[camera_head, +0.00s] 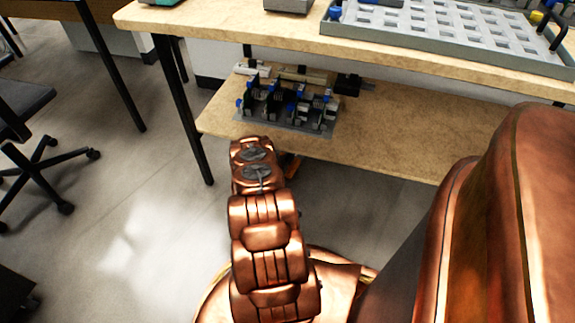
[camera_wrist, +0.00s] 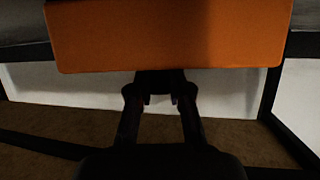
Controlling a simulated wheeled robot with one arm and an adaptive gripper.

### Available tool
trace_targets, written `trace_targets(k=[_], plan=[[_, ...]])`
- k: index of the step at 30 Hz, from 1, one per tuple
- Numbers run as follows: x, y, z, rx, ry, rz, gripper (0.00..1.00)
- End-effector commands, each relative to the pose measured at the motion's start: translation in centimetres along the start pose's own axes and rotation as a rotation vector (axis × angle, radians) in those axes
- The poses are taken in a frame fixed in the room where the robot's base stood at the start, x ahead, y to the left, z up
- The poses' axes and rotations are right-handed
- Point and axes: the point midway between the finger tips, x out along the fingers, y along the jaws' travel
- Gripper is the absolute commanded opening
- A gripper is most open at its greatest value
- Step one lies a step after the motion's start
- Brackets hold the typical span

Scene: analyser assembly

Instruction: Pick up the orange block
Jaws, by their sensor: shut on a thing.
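The orange block (camera_wrist: 165,35) fills the upper part of the wrist view as a broad, flat orange face. Its top edge is cut off by the frame. My gripper (camera_wrist: 160,86) shows below it with two dark fingers that come together at the block's lower edge, shut on it. The exact contact is dark and partly hidden behind the block. In the head view my copper-coloured arm hides the gripper. A small orange patch shows just right of the arm's end, probably part of the block.
A grey rack (camera_head: 285,107) with black and blue parts stands on the lower wooden shelf (camera_head: 400,135), just beyond my arm. The upper tabletop (camera_head: 230,28) overhangs it and carries a grey tray (camera_head: 440,42). A dark table leg (camera_head: 185,110) stands left.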

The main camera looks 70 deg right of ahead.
Motion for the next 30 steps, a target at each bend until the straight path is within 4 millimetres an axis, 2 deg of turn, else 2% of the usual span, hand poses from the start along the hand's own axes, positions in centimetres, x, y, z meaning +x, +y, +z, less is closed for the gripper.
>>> trace_targets(k=[8,13,16,17,30], plan=[[-0.1,0.0,-0.3,-0.001,0.000,0.000,0.00],[-0.9,0.0,-2.0,-0.002,-0.001,0.000,0.00],[-1.7,-0.1,-4.0,-0.002,0.001,-0.001,0.00],[-2.0,0.2,-3.7,-0.002,0.000,0.001,0.00],[-9.9,5.4,-0.9,-0.005,-0.006,0.001,0.00]])
